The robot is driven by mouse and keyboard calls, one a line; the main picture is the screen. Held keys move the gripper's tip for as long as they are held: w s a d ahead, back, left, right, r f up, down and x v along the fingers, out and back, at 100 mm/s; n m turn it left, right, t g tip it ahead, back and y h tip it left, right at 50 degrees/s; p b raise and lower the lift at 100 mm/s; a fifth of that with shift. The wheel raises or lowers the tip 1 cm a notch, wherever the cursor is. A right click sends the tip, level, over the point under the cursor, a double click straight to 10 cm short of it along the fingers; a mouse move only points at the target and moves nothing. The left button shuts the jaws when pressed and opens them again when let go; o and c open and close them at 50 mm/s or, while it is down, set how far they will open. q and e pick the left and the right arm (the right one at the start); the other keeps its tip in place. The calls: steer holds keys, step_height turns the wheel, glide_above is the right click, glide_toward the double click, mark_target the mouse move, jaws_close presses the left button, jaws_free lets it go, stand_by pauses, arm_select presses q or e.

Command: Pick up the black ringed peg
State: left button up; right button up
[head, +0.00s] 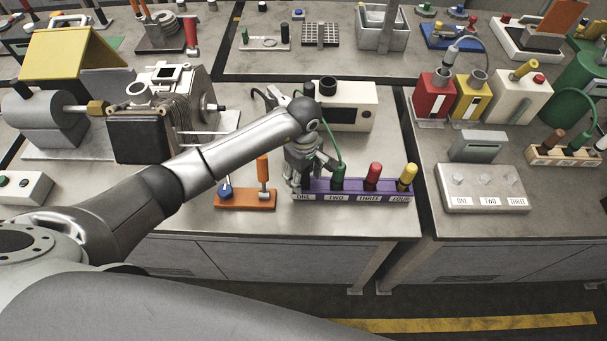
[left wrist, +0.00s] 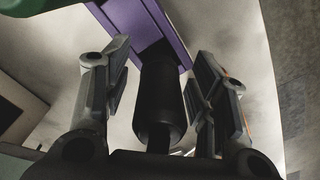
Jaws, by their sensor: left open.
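A purple rack (head: 320,197) stands near the front edge of the table, with slots labelled ONE to FOUR. Its green, red and yellow pegs (head: 372,176) stand upright in the other slots. My left gripper (head: 299,172) is over the ONE end of the rack, pointing down. In the left wrist view, the black peg (left wrist: 162,100) is between my open left fingers (left wrist: 163,58), with a visible gap on each side. The purple rack (left wrist: 142,27) shows behind it. In the head view my gripper hides the black peg. I cannot make out its ring. My right gripper is out of view.
An orange stand (head: 246,199) with an upright handle and a blue knob is just left of the rack. A cream box (head: 349,107) with a green cable is behind it. A grey labelled block (head: 484,200) is on the right table.

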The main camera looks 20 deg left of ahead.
arm_select(q)
steer(key=shift+f, duration=0.65)
steer(key=shift+c, duration=0.4)
jaws_close()
steer(key=shift+r, duration=0.1)
